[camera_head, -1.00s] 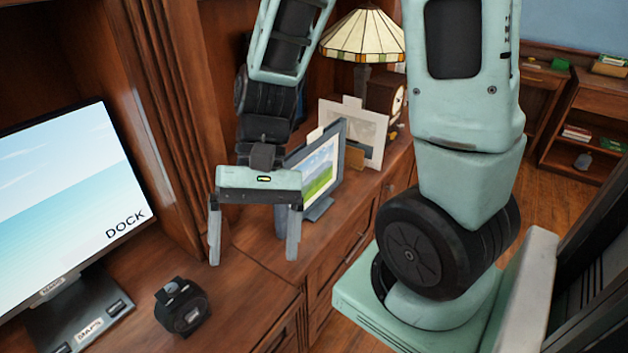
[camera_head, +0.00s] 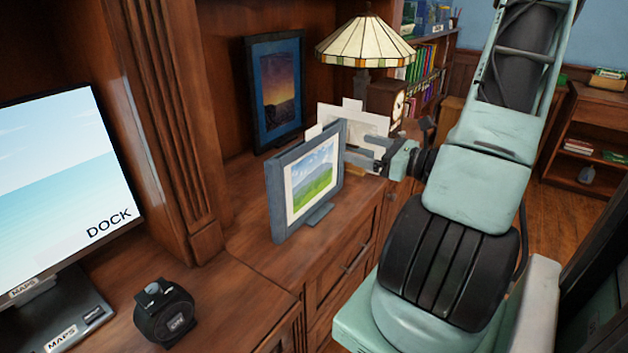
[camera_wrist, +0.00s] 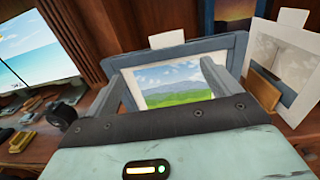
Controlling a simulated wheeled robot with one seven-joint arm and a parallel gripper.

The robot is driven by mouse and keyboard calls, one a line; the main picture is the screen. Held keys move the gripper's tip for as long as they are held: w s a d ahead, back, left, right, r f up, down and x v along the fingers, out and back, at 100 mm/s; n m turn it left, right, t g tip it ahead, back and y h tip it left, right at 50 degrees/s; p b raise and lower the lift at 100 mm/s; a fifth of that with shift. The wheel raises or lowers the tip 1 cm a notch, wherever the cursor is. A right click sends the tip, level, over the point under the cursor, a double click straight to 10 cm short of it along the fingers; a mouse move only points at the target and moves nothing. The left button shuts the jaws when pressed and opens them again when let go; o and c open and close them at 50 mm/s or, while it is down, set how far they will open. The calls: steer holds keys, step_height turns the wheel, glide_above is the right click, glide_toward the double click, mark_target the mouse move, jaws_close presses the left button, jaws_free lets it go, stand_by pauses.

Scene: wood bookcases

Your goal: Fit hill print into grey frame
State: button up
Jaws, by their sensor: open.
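The grey frame (camera_head: 275,205) stands upright on its foot on the cabinet top, and shows in the wrist view (camera_wrist: 232,50). The hill print (camera_head: 312,185), with green hills, blue sky and a pale border, shows inside its opening; it is also in the wrist view (camera_wrist: 175,85). A white tab (camera_wrist: 166,39) sticks up above the frame's top edge. I cannot tell how deep the print sits. My gripper (camera_head: 352,150) is open and empty, just right of the frame in the head view. In the wrist view its fingers (camera_wrist: 168,75) point toward the print, partly covering the frame's sides.
A pale print with tabs (camera_head: 350,117) leans behind, with a small wooden block (camera_wrist: 263,86) before it. A dark blue frame with a sunset print (camera_head: 252,95), a lamp (camera_head: 362,42) and a clock (camera_head: 383,98) stand further back. A screen (camera_head: 60,185) and black round device (camera_head: 163,315) are left.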

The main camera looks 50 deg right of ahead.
steer(key=shift+m+h, duration=0.3)
steer(key=shift+h, duration=0.2)
steer(key=w+p, duration=0.1)
steer(key=w, duration=0.7)
steer(key=w+p, duration=0.2)
steer(key=w, duration=0.6)
steer(key=shift+w+a, duration=0.2)
steer(key=shift+w, duration=0.2)
steer(key=c, duration=1.4)
steer(key=shift+c, duration=0.2)
steer(key=shift+s, duration=0.1)
steer(key=s+d+r, duration=0.1)
steer(key=s+r, duration=0.7)
steer(key=s, duration=0.5)
step_height(320, 180, up, 21)
steer(key=p, duration=2.3)
glide_above(314, 132)
steer(key=w, duration=0.2)
steer(key=shift+w+r+p, duration=0.1)
steer(key=shift+w+p, duration=0.2)
steer(key=shift+w, duration=0.1)
